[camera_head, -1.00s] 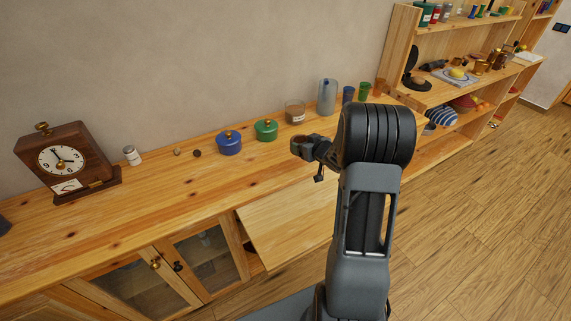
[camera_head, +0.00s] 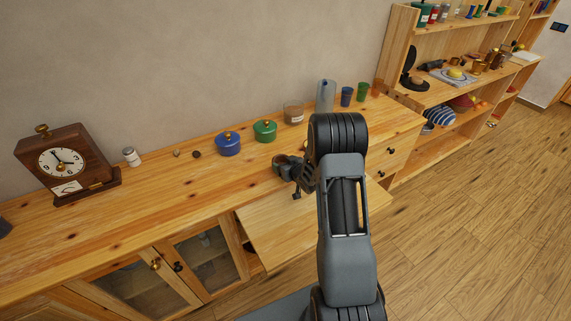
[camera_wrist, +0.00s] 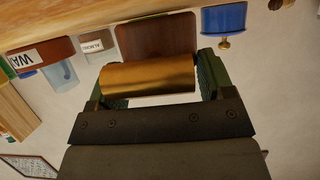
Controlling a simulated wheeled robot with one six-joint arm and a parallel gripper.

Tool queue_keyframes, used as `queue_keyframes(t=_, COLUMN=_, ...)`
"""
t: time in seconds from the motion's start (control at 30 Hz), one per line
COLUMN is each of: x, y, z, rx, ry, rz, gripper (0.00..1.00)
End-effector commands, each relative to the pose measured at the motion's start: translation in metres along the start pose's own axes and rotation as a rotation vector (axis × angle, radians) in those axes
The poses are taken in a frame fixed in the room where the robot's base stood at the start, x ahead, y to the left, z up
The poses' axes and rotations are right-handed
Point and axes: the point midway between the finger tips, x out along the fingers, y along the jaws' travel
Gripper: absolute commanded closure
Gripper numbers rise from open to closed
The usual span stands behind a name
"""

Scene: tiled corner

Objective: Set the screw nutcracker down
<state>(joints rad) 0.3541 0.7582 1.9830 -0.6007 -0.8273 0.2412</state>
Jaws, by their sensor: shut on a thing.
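My gripper (camera_wrist: 150,88) is shut on the screw nutcracker. In the wrist view the nutcracker (camera_wrist: 150,75) shows as a gold-brown cylinder between the two green-grey fingers. A dark brown block (camera_wrist: 155,35) just beyond it seems to belong to it. In the head view my gripper (camera_head: 300,172) is over the wooden counter (camera_head: 130,215), in front of the green pot. The nutcracker is small and dark there, partly hidden by my arm. I cannot tell whether it touches the counter.
A blue pot (camera_head: 228,144), a green pot (camera_head: 264,131), a labelled jar (camera_head: 294,114) and several cups stand along the back. A clock (camera_head: 66,163) stands at the left. The counter in front of the blue pot is clear. A wooden panel (camera_head: 285,230) juts out below its front edge.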

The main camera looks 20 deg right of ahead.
Motion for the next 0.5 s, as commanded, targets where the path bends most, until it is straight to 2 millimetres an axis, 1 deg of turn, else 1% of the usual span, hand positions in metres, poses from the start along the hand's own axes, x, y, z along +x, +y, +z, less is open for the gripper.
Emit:
queue_keyframes(t=0.23, x=0.0003, y=0.0002, z=-0.0006, rx=0.000, ry=0.003, rz=0.000, gripper=0.57)
queue_keyframes(t=0.37, x=0.0016, y=0.0002, z=0.0027, rx=0.000, ry=0.003, rz=0.000, gripper=0.57)
queue_keyframes(t=0.4, x=0.0016, y=0.0001, z=0.0036, rx=0.000, ry=0.001, rz=0.000, gripper=0.24)
queue_keyframes(t=0.5, x=0.0011, y=0.0001, z=0.0025, rx=0.000, ry=0.000, rz=0.000, gripper=0.15)
